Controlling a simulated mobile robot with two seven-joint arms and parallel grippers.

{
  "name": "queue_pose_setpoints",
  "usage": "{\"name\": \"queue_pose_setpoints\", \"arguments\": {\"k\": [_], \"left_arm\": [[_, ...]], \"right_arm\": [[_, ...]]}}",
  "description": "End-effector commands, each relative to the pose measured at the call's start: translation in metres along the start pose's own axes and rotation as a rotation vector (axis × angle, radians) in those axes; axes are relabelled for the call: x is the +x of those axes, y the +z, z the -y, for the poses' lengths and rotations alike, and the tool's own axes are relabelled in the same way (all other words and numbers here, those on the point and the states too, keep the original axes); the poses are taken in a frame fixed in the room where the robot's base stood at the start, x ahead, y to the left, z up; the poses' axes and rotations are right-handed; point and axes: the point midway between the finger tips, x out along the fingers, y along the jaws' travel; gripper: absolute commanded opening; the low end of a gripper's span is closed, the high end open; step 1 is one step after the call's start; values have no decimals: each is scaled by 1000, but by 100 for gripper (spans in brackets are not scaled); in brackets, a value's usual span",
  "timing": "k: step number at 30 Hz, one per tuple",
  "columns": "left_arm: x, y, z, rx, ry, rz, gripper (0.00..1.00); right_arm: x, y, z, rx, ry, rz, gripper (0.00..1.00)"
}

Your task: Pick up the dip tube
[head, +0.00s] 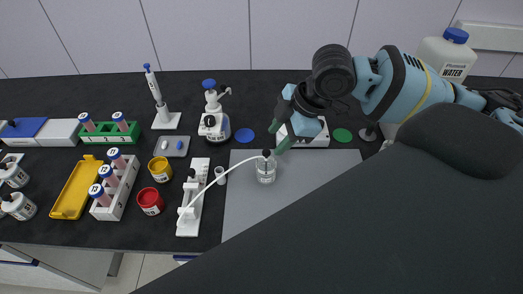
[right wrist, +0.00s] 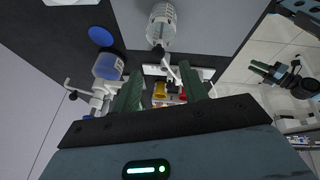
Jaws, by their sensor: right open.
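In the head view a thin white tube (head: 222,175), seemingly the dip tube, curves from the black-capped top of a clear bottle (head: 266,173) on the grey mat, down left to a white rack. In the right wrist view the bottle (right wrist: 161,24) is at the top, its black cap towards my fingers. My right gripper (head: 279,132) is just right of and above the bottle. Its green fingers (right wrist: 161,72) are apart, with part of the white tube showing beyond the gap; nothing is gripped. My left gripper (right wrist: 262,70) shows small at the right of the wrist view, its opening unclear.
The white rack (head: 190,215) stands left of the grey mat (head: 300,190). Red (head: 150,203) and yellow (head: 160,170) jars stand further left. A blue-topped wash bottle (head: 213,115) is behind. A white device (head: 312,140) is close to my right gripper. The mat's middle is clear.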

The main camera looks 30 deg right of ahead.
Motion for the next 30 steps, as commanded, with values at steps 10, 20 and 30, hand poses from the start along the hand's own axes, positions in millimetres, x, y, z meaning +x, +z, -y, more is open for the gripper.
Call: {"name": "queue_pose_setpoints", "arguments": {"k": [10,20,30], "left_arm": [[-2,18,0,5,4,37,31],[0,4,0,4,3,9,31],[0,7,-3,-6,3,15,31]], "right_arm": [[27,0,0,1,-2,0,43],[52,2,-1,1,-2,0,43],[79,3,-2,-1,3,-1,43]]}}
